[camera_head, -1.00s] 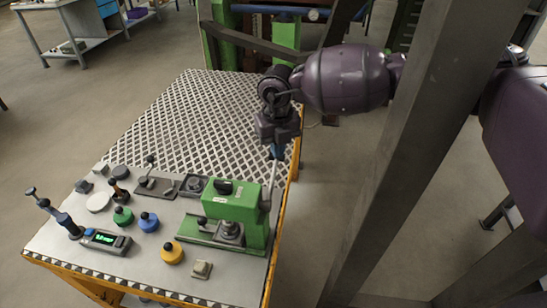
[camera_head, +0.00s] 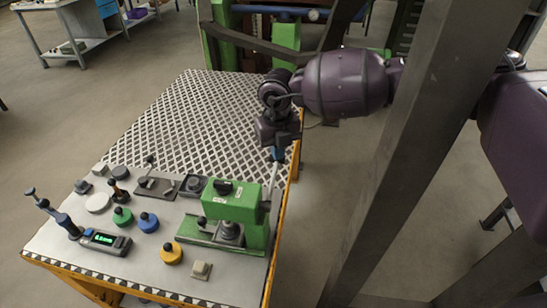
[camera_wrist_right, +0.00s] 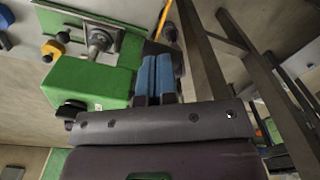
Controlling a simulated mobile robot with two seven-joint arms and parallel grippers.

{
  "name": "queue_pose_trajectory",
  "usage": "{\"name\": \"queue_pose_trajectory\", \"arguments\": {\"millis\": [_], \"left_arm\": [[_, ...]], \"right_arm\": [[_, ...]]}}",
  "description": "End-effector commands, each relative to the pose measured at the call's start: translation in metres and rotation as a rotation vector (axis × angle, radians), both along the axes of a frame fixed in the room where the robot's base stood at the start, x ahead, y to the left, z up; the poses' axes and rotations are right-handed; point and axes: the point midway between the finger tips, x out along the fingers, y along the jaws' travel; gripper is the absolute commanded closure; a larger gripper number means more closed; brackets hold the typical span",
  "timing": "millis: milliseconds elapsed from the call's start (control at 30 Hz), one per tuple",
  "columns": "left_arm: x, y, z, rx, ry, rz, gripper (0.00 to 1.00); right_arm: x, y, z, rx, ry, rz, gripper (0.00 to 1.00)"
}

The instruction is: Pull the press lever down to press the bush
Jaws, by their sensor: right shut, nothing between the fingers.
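The green press (camera_head: 238,213) stands at the right front of the bench; it also shows in the right wrist view (camera_wrist_right: 92,82). Its thin grey lever (camera_head: 269,187) rises from the press's right side toward my right gripper (camera_head: 277,155). That gripper points down at the lever's upper end, with its blue fingers (camera_wrist_right: 157,76) shut together and nothing seen between them. Whether the fingers touch the lever is not clear. A round grey part (camera_head: 231,231) sits under the press head; I cannot tell the bush apart from it. My left gripper is not in view.
The bench holds yellow (camera_head: 171,253), blue (camera_head: 148,222) and green (camera_head: 122,216) knobbed pieces, a digital readout (camera_head: 104,241) and small fixtures. The meshed bench area (camera_head: 190,115) behind is clear. A dark steel post (camera_head: 410,150) stands close to my right arm.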

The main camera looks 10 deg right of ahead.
Motion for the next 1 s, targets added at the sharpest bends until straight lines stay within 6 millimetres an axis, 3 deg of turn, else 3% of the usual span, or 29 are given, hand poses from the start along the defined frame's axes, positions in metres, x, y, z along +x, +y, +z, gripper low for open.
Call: {"name": "queue_pose_trajectory", "arguments": {"millis": [1000], "left_arm": [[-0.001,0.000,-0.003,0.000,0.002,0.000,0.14]], "right_arm": [[0.003,-0.001,-0.012,-0.001,0.001,-0.001,1.00]]}}
